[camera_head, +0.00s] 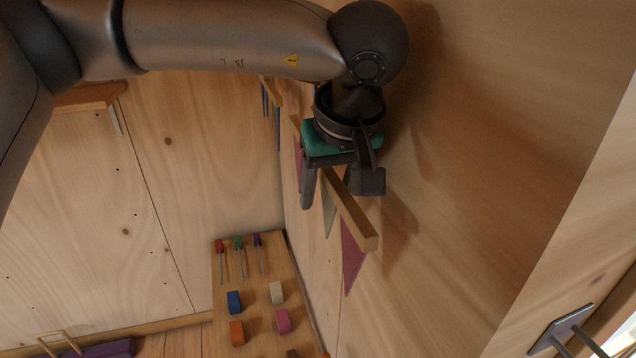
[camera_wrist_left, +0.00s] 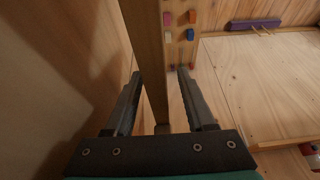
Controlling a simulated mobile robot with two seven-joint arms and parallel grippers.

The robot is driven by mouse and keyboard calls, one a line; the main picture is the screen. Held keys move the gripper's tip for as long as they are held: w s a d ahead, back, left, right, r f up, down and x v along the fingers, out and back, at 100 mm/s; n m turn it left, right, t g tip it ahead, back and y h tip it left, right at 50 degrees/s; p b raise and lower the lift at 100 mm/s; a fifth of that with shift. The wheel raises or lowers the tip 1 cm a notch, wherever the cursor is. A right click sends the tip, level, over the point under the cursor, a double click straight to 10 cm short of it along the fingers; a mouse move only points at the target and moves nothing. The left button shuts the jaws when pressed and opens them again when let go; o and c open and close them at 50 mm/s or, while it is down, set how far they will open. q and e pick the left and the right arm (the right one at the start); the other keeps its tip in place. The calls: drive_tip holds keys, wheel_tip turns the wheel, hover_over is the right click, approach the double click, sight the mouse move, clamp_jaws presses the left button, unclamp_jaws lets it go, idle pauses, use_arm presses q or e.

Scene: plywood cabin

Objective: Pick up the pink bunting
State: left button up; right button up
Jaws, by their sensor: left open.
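The bunting is a wooden bar (camera_head: 352,212) on the right-hand plywood wall with triangular flags hanging under it. A pink flag (camera_head: 352,257) hangs at the near end, a pale one (camera_head: 329,214) in the middle, and a reddish one (camera_head: 298,165) farther back. My left gripper (camera_head: 338,194) is open over the middle of the bar, pointing down. In the left wrist view the bar (camera_wrist_left: 146,45) runs between the two open fingers (camera_wrist_left: 160,73); contact cannot be told. The flags are hidden there. My right gripper is out of view.
A small shelf (camera_head: 92,98) is on the left wall. A purple item (camera_head: 108,349) lies at lower left. A metal handle (camera_head: 562,330) is at lower right. The wall is close beside the gripper.

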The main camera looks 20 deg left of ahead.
sight(323, 247)
use_arm(q)
drive_tip(key=x, duration=0.3)
drive_tip(key=shift+f, duration=0.15)
clamp_jaws()
idle(0.3)
